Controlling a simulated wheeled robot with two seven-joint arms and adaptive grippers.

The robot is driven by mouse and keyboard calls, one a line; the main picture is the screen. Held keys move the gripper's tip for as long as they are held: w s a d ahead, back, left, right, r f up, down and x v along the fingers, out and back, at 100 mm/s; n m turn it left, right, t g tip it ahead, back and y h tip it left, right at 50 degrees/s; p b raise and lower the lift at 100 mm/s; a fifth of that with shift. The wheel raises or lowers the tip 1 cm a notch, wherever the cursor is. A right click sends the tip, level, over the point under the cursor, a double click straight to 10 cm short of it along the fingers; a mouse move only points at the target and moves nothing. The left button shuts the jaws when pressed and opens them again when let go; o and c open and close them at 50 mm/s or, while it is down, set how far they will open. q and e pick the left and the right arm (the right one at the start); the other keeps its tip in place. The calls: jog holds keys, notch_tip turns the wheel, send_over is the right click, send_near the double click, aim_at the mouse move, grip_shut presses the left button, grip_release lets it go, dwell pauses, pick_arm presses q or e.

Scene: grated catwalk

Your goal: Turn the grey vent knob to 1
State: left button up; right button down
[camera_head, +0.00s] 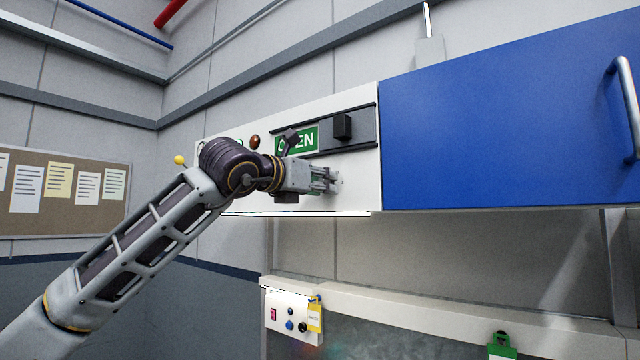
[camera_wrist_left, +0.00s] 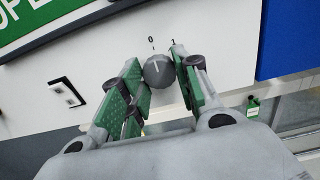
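The grey vent knob (camera_wrist_left: 158,72) sits on the white panel, with a "0" mark above it and a "1" mark up and to its right in the left wrist view. Its white pointer line leans toward the 0. My left gripper (camera_wrist_left: 160,78) has its green-padded fingers on either side of the knob, close against it. In the head view my left gripper (camera_head: 334,180) is at the lower right part of the white panel (camera_head: 358,193), and its fingers mostly hide the knob. My right gripper is in neither view.
A green OPEN sign (camera_head: 300,142) and a black slider handle (camera_head: 342,126) are above the gripper. A blue cabinet door (camera_head: 500,120) adjoins on the right. A small control box (camera_head: 292,314) is below. The space directly under the panel looks clear.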

pick_arm(q)
jog(key=shift+c, duration=1.3)
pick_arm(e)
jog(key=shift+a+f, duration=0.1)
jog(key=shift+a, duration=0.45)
pick_arm(q)
jog(key=shift+m, duration=0.4)
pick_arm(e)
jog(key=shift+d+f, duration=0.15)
pick_arm(q)
jog(key=shift+m+b, duration=1.05)
jog(key=shift+m, duration=2.95)
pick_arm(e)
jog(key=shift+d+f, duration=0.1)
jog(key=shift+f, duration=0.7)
